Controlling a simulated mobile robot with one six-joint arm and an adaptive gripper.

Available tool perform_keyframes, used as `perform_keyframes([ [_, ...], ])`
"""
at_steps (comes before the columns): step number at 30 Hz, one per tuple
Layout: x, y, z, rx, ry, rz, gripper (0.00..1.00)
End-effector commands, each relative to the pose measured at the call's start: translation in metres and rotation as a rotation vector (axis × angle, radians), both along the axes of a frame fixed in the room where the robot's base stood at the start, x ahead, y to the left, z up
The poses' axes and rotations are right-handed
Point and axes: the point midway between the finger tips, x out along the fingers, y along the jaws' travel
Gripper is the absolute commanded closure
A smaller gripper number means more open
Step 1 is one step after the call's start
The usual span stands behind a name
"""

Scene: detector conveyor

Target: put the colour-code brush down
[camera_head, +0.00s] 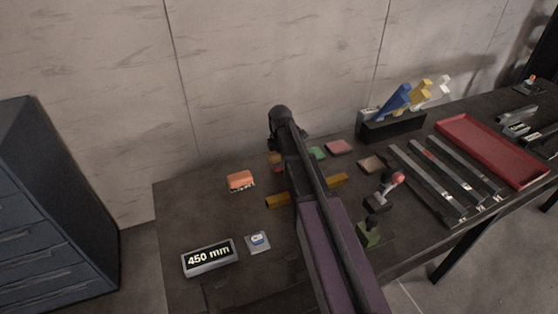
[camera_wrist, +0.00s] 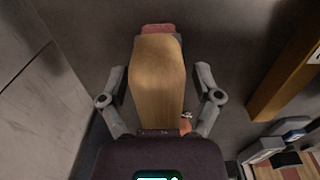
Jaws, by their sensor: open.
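In the wrist view a long tan, wood-coloured block, which looks like the colour-code brush (camera_wrist: 157,85), lies between the two fingers of my gripper (camera_wrist: 160,78). The fingers are open, with a visible gap on each side of the block. A reddish piece (camera_wrist: 158,28) shows at its far end; I cannot tell whether it belongs to the block. The block's underside is hidden. In the head view my arm covers the gripper and most of what is under it.
An orange block with pale bristle-like edging (camera_head: 240,181) lies left of my arm. An ochre bar (camera_head: 277,200) passes under it. Nearby are a 450 mm display (camera_head: 209,257), a green pad (camera_head: 318,152), a pink pad (camera_head: 339,146) and a red tray (camera_head: 490,150). The table's left back corner is clear.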

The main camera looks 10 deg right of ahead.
Motion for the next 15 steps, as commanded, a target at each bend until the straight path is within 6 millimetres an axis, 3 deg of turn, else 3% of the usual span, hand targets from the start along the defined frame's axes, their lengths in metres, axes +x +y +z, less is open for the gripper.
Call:
perform_keyframes([
  [15,0.000,0.000,0.022,0.000,0.000,0.000,0.18],
])
